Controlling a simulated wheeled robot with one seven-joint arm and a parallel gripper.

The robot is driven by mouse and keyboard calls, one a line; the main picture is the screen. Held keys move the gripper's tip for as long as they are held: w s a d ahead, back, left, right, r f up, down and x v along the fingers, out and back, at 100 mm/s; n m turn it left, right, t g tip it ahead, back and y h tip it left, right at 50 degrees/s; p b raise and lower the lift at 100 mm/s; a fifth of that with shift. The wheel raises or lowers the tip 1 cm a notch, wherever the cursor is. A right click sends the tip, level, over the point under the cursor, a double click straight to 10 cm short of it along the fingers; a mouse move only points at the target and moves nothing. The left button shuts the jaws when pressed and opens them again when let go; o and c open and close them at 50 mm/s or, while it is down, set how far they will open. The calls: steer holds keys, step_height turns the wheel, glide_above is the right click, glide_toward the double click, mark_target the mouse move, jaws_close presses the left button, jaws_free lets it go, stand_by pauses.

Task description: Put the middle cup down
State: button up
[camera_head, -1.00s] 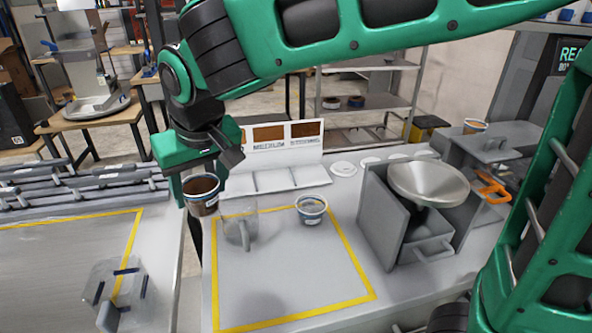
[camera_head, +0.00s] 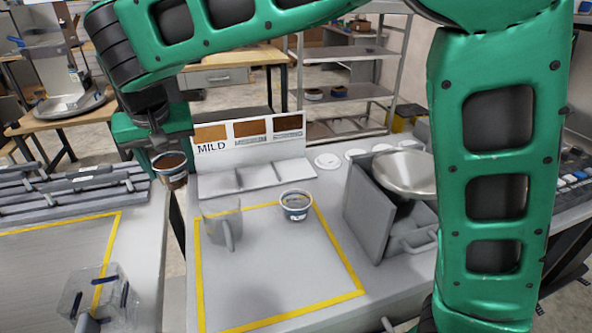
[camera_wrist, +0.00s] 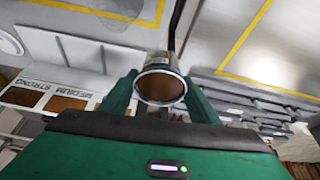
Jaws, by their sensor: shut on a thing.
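My gripper (camera_head: 160,152) is shut on a clear cup with brown contents (camera_head: 171,170), held upright over the gap between the two tables. In the wrist view the same cup (camera_wrist: 161,88) sits between the green fingers (camera_wrist: 160,100), its brown contents visible. Another labelled cup (camera_head: 296,206) stands on the right table inside the yellow outline. A clear jug with a handle (camera_head: 222,226) stands to its left.
A sign with brown swatches reading MILD (camera_head: 248,134) stands behind a pale tray with compartments (camera_head: 243,178). A grey dispenser with a metal funnel (camera_head: 405,172) is at right. The left table (camera_head: 50,250) holds another clear jug (camera_head: 92,292). The front of the yellow outline is clear.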

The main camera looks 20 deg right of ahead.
steer(key=w+a+f+m+h, duration=0.1)
steer(key=w+f+m, duration=0.1)
steer(key=w, duration=0.3)
steer(key=w+f+m+h, duration=0.1)
steer(key=w+f+m, duration=0.2)
steer(key=w, duration=0.1)
glide_above(294, 169)
steer(key=shift+w+a+f+g, duration=0.1)
steer(key=shift+a+f+g, duration=0.05)
steer(key=shift+a+g, duration=0.2)
steer(key=shift+d+f, duration=0.2)
steer(key=shift+f, duration=0.7)
steer(key=shift+d+f, duration=0.15)
steer(key=shift+f, duration=0.75)
steer(key=shift+f, duration=0.1)
steer(key=o, duration=1.3)
